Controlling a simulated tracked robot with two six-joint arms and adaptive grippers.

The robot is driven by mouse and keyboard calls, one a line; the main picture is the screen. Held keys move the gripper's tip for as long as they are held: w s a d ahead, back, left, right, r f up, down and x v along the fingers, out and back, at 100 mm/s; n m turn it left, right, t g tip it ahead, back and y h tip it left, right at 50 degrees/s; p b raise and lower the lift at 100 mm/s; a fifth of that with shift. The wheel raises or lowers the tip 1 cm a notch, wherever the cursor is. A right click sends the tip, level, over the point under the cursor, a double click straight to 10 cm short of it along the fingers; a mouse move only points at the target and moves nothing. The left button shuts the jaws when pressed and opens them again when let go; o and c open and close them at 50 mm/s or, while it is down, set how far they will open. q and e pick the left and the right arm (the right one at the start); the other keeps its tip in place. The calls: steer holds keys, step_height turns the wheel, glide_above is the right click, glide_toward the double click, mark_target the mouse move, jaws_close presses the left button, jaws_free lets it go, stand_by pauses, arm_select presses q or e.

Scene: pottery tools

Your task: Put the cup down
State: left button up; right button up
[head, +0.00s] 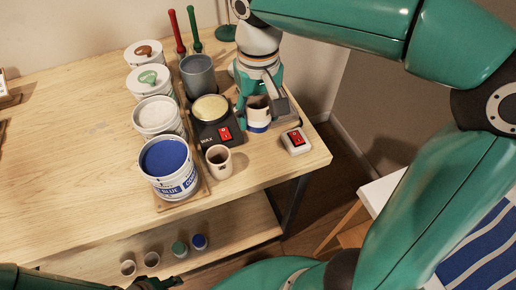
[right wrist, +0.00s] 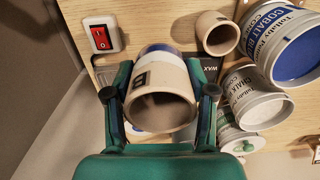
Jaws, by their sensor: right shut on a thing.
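My right gripper (head: 258,97) is shut on a beige cup (head: 258,113) with a blue lower part and a dark mark on its side. In the right wrist view the cup (right wrist: 160,103) sits between both fingers, with its open mouth toward the camera. It is at the right end of the table, beside the wax pot; I cannot tell whether its base touches the surface below.
A wax pot (head: 211,108) with a red switch stands left of the held cup. A cobalt blue bucket (head: 177,187) and other buckets line up farther left. A red switch box (head: 296,141) lies near the table's right edge. Small cups stand on the lower shelf.

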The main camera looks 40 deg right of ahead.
mark_target(257, 160)
step_height(257, 160, down, 13)
steer(key=shift+a+f+b, duration=0.1)
steer(key=shift+f+b, duration=0.05)
steer(key=shift+b, duration=0.2)
steer(key=o, duration=1.2)
steer(key=shift+f, duration=0.1)
step_height(257, 160, up, 12)
steer(key=shift+r+p, duration=0.15)
steer(key=shift+p, duration=0.25)
